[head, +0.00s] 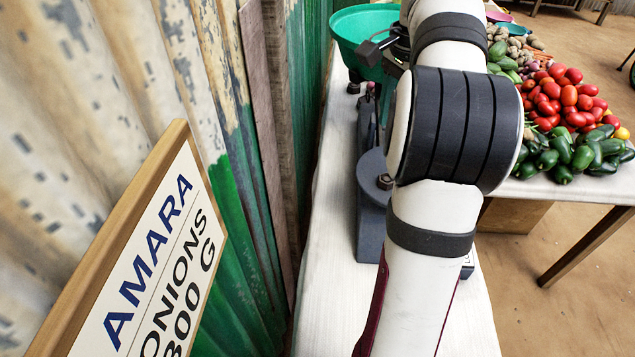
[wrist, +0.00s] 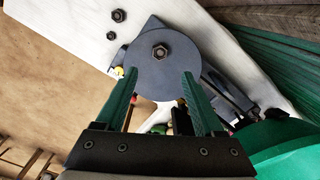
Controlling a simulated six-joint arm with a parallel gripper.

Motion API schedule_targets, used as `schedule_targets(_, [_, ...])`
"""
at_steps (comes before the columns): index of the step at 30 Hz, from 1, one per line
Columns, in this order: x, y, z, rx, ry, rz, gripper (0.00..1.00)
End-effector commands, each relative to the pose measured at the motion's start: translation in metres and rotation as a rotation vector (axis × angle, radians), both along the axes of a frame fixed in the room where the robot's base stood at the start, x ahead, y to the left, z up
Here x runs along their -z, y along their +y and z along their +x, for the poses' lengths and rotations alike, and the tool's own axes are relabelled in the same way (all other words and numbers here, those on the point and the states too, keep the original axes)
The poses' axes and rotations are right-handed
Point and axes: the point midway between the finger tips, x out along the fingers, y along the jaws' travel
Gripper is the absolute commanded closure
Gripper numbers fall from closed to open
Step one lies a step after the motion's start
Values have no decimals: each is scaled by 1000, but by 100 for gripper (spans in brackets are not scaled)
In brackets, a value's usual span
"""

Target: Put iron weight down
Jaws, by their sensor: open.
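A dark hexagonal iron weight (wrist: 160,51) sits near the middle of the round grey plate (wrist: 185,65) of the balance in the wrist view. The same weight (head: 385,182) shows on the plate (head: 371,167) in the head view, beside my arm. My gripper (wrist: 159,74) has its two green fingers apart, with nothing seen held between them. Its tips overlap the near part of the plate in the picture, short of the weight; their height above it is hard to tell. In the head view my arm hides the gripper.
The green pan (head: 362,32) is at the balance's far end. A sign (head: 150,265) reads AMARA, ONIONS. Tomatoes (head: 570,95) and green vegetables (head: 575,152) lie right. A corrugated wall (head: 255,150) bounds the left.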

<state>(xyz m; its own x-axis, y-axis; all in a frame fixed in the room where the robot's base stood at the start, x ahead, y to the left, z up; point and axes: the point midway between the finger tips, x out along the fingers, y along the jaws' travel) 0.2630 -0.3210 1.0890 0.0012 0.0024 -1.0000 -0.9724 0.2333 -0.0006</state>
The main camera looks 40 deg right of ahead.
Motion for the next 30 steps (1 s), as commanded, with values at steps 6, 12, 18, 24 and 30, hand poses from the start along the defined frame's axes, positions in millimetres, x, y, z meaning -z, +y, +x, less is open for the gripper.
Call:
schedule_targets(6, [19,190,4,-596,-35,52,30])
schedule_targets(12, [89,332,-93,-1166,-79,119,30])
schedule_targets(18, [121,356,-135,-1327,-91,145,30])
schedule_targets(24, [121,356,-135,-1324,-89,145,23])
schedule_targets(30, [119,351,-130,-1313,-88,139,0])
